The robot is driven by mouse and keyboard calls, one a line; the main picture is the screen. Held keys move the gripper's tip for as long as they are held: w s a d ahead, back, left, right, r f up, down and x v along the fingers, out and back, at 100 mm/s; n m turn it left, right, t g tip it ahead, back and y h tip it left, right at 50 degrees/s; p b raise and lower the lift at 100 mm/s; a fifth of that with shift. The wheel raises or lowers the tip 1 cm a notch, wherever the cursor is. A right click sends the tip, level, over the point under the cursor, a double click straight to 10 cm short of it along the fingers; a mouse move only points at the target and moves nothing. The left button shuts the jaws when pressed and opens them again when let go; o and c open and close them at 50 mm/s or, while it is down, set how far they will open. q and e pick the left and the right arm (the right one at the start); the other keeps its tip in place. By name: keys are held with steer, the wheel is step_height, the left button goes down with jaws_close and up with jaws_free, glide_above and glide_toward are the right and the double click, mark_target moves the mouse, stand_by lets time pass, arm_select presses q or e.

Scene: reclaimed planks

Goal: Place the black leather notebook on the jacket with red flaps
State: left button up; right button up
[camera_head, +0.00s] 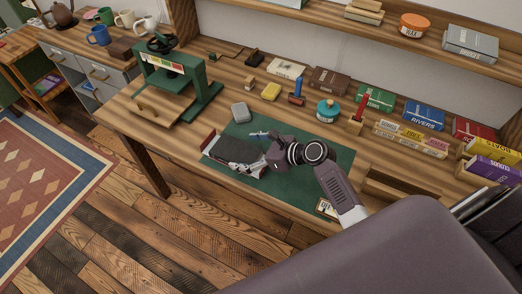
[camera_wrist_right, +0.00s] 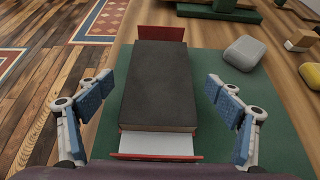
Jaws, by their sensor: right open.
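The black leather notebook (camera_wrist_right: 158,85) lies flat on the jacket, whose red flaps (camera_wrist_right: 163,34) show beyond its far and near ends. A pale strip of the jacket (camera_wrist_right: 158,143) shows at the near end; the rest is hidden under the notebook. In the head view the notebook (camera_head: 235,149) is partly covered by my gripper, and one red flap (camera_head: 208,141) shows at its left. My right gripper (camera_wrist_right: 160,98) is open, with one finger on each side of the notebook and a visible gap on both sides. My left gripper is not in view.
The jacket lies on a green mat (camera_head: 325,160) on the plank desk. A grey rounded object (camera_head: 240,112) is close behind. A green press (camera_head: 175,80) stands at the left; a teal pot (camera_head: 327,111) and several boxes and books line the back and right.

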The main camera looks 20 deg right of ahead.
steer(key=v, duration=0.9)
steer(key=shift+s+r, duration=0.15)
steer(key=shift+s, duration=0.05)
